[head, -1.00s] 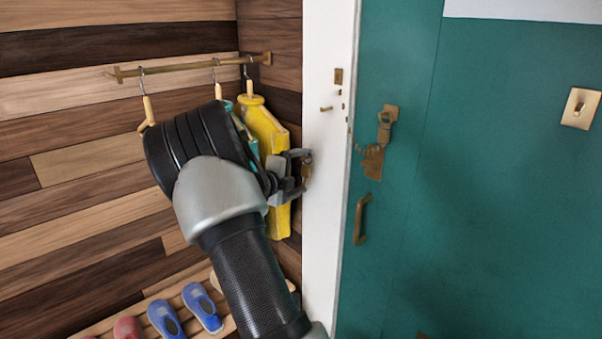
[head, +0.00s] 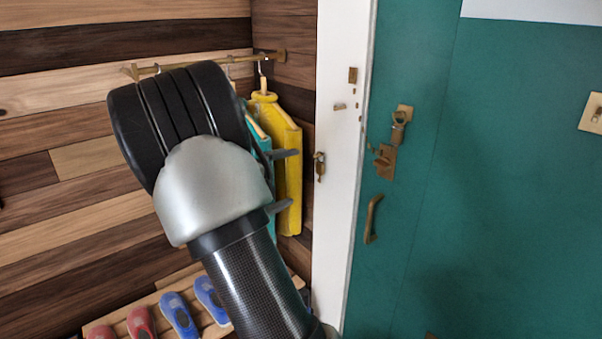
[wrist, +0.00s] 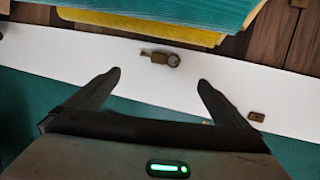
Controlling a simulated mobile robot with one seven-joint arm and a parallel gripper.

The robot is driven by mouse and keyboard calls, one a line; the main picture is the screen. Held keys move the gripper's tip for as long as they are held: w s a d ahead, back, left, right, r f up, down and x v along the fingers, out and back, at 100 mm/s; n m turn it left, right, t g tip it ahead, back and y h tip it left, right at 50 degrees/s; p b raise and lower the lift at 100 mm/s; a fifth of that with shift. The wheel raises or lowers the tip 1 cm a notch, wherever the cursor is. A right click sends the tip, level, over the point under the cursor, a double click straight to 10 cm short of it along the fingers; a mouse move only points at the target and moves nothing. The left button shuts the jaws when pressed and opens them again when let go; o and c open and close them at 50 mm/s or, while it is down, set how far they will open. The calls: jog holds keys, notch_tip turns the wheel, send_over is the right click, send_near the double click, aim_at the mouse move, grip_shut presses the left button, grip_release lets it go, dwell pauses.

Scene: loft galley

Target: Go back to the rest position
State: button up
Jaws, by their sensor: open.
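My gripper (head: 294,178) is open and empty, in front of the yellow hanging garment in the head view. In the wrist view its two fingers (wrist: 160,76) stand wide apart with nothing between the tips. A small brass piece with a ring (head: 319,166) hangs on the white door frame (head: 338,215), just right of my fingertips in the head view. It also shows beyond the fingertips in the wrist view (wrist: 160,58), apart from both fingers. My arm hides part of the wooden wall and the hanging clothes.
A yellow garment (head: 287,170) and a teal one (head: 262,145) hang from a brass rail (head: 200,66) behind my gripper. The teal door (head: 480,230) carries a brass hasp (head: 388,155) and a handle (head: 373,218). Several shoes, including a blue one (head: 180,315), sit on a low rack.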

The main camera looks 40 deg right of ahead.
jog(key=shift+v, duration=2.3)
jog(key=w+a+r+n+t+y, duration=0.4)
jog(key=a+r+n+t+y, duration=0.4)
jog(key=a+n, duration=0.4)
jog(key=s+a+r+n+g+y, duration=0.1)
jog(key=s+a+r+n+y, duration=0.1)
jog(key=s+a+n+y, duration=0.7)
jog(key=s+a+f+n+g+h, duration=0.1)
jog(key=s+f+n+g, duration=0.1)
jog(key=s+n, duration=0.35)
jog(key=s+f+n+g, duration=0.2)
jog(key=s, duration=0.7)
jog(key=s+a+f+n+g+h, duration=0.1)
jog(key=s+f+n+g, duration=0.15)
jog(key=s, duration=0.55)
notch_tip(320, 180, up, 16)
jog(key=n+p, duration=0.1)
jog(key=p, duration=1.5)
jog(key=shift+d+r, duration=0.15)
jog(key=shift+s, duration=0.1)
